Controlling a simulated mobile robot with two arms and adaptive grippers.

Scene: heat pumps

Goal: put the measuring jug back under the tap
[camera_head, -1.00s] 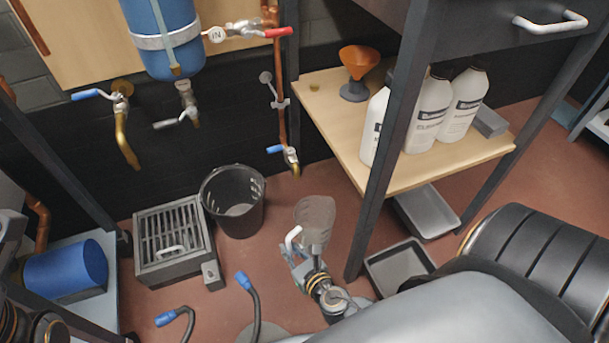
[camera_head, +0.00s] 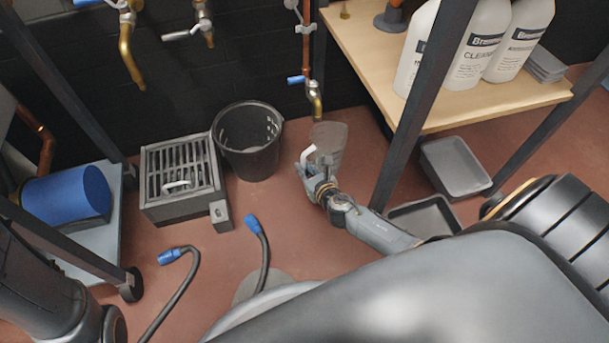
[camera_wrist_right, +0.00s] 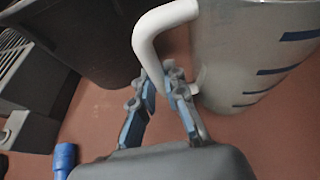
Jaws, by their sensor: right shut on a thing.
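The measuring jug (camera_head: 328,141) is translucent with a white handle, and dark level marks show on its wall in the right wrist view (camera_wrist_right: 252,60). My right gripper (camera_head: 308,172) is shut on the jug's white handle (camera_wrist_right: 158,32). It holds the jug upright or nearly so, to the right of the black bucket. A tap (camera_head: 315,98) with a brass spout and blue lever ends the copper pipe just above and behind the jug. I cannot tell whether the spout is directly over the jug's mouth. My left gripper is not in view.
A black bucket (camera_head: 247,160) and a grated drain box (camera_head: 180,210) stand left of the jug. A wooden shelf (camera_head: 360,50) with white bottles and its dark post (camera_head: 420,110) stand close on the right. Grey trays (camera_head: 455,165) and blue-ended hoses (camera_head: 255,226) lie on the floor.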

